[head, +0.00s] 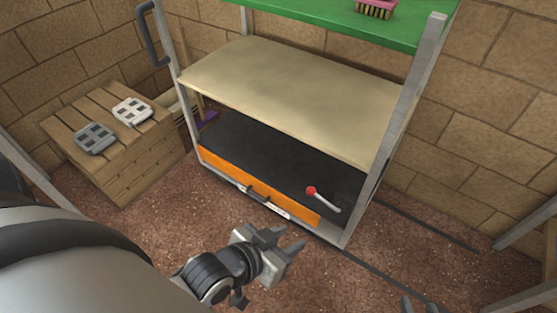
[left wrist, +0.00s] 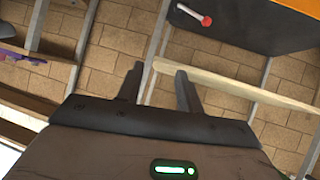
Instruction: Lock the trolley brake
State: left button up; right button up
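The trolley stands against the brick wall with a green top (head: 330,12), a beige middle shelf (head: 290,85) and a dark lower deck (head: 260,155) with an orange front. A brake lever (head: 326,203) with a red knob (head: 311,190) sits at the deck's right end, tilted up to the left. The red knob also shows at the top of the left wrist view (left wrist: 206,20). My left gripper (head: 290,241) is open and empty, in front of the trolley and apart from the lever.
A wooden crate (head: 120,155) with two grey gridded pieces stands at the left. A pink brush (head: 375,9) lies on the green top. A dark rail (head: 425,228) runs along the floor at the right.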

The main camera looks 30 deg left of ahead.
aim_at(323, 200)
jog(key=i, duration=0.5)
jog(key=u, duration=1.3)
jog(key=i, duration=0.5)
jog(key=u, duration=1.2)
jog(key=k, duration=0.85)
jog(key=z, duration=1.15)
jog(key=k, duration=0.5)
jog(key=z, duration=0.45)
jog(key=i, duration=0.55)
